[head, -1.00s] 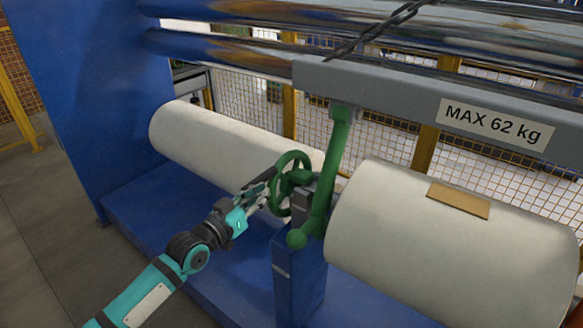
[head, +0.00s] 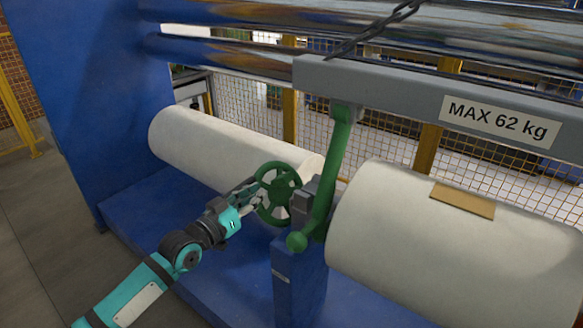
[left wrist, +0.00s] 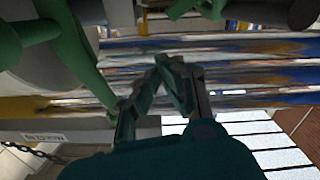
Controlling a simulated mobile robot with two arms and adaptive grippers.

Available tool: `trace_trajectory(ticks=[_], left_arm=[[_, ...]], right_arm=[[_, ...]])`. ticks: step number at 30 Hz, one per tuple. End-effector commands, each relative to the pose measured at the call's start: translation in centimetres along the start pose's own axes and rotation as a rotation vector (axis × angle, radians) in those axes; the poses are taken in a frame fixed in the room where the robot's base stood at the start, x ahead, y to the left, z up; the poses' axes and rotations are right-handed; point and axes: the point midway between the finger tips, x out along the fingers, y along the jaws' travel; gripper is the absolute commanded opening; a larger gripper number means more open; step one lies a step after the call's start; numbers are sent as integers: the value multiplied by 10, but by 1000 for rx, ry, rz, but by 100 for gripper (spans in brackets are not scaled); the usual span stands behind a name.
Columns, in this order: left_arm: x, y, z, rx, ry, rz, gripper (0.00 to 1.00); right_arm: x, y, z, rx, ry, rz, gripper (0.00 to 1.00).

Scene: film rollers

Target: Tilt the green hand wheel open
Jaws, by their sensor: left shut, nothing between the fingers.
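The green hand wheel (head: 280,187) sits at the left of the grey block on top of the blue post, and its round face with spokes shows broadly in the head view. My left gripper (head: 257,200) is at the near left side of the wheel, its fingertips close to or overlapping the rim; I cannot tell whether they touch it. In the left wrist view the fingers of my left gripper (left wrist: 166,66) come together with nothing between them. Green parts show at the top of that view, cut off by the edge. My right gripper is not in view.
A green lever (head: 331,165) with a ball end stands just right of the wheel. White rolls lie left (head: 200,143) and right (head: 400,240) of the blue post (head: 297,280). A grey beam (head: 400,95) with a chain crosses above. Floor is free at left.

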Motion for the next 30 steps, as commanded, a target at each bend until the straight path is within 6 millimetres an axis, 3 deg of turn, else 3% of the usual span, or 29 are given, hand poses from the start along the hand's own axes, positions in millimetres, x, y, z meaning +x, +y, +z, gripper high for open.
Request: trace_trajectory(ticks=[14,30], left_arm=[[-2,15,2,-1,0,0,0],[-54,14,2,1,-1,-1,0]], right_arm=[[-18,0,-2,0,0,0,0],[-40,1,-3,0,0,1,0]])
